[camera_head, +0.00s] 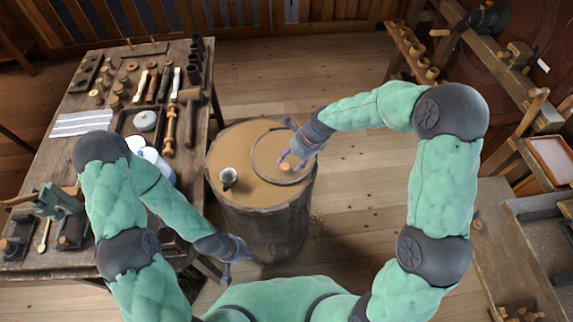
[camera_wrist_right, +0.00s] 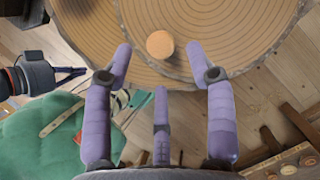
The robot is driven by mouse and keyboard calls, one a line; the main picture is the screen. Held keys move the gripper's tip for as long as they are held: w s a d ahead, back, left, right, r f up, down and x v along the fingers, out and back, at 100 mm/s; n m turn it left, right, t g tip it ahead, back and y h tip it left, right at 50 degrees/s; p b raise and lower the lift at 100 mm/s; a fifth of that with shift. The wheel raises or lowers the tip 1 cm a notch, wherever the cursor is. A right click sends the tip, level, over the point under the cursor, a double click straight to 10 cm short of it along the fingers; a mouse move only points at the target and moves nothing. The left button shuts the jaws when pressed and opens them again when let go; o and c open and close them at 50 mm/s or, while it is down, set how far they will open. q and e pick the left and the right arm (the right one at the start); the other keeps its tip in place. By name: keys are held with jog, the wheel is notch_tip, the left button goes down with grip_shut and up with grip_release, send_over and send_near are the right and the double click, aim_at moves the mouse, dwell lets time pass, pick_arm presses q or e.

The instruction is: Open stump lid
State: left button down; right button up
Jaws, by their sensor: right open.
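The tree stump (camera_head: 230,150) stands upright in the middle of the head view. A round wooden lid (camera_head: 266,152) lies flat in the right part of its top, with a small wooden knob (camera_head: 286,166). My right gripper (camera_head: 292,155) is over the lid, with its fingers around the knob's side. In the right wrist view, the gripper's purple fingers (camera_wrist_right: 160,72) are spread apart and the knob (camera_wrist_right: 160,44) lies just beyond the gap, not clasped. My left gripper (camera_head: 238,250) hangs low beside the stump's front left; its finger opening is unclear.
A small metal cup (camera_head: 228,177) stands on the stump top, left of the lid. A workbench (camera_head: 97,100) with several tools and spools fills the left side. Shelves and benches (camera_head: 540,215) stand on the right. The wooden floor (camera_head: 350,200) right of the stump is clear.

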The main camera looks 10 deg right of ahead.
aim_at(285, 166)
jog(key=shift+b+x, duration=0.35)
jog(key=shift+x, duration=2.05)
jog(key=shift+r, duration=0.1)
grip_shut()
